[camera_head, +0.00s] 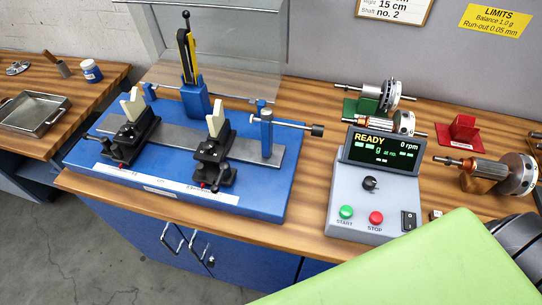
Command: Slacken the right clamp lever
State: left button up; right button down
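The blue balancing stand (262,205) lies on the wooden bench, with a grey rail along it. The right carriage (212,160) is black with a pale V-shaped support (216,117) on top. A small red-tipped part, seemingly the right clamp lever (203,185), shows low at its front; its exact position is too small to tell. The left carriage (130,137) is alike, with a red tip (121,165) at its front. No rotor rests on the two supports. Neither of my grippers is in view.
A control box (345,205) reading READY, 0 rpm stands right of the stand. Several rotors (385,97) lie behind and beside it. A clear shield (225,70) rises behind. A large green surface covers the lower right.

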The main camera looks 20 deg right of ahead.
aim_at(225, 172)
jog(key=z, duration=0.2)
jog(key=k+j, duration=0.1)
jog(key=j, duration=0.4)
jog(key=k+j, duration=0.1)
jog(key=j, duration=0.4)
jog(key=k+j, duration=0.1)
jog(key=j, duration=0.4)
jog(key=k+j, duration=0.15)
jog(key=j, duration=0.35)
jog(key=u, duration=0.05)
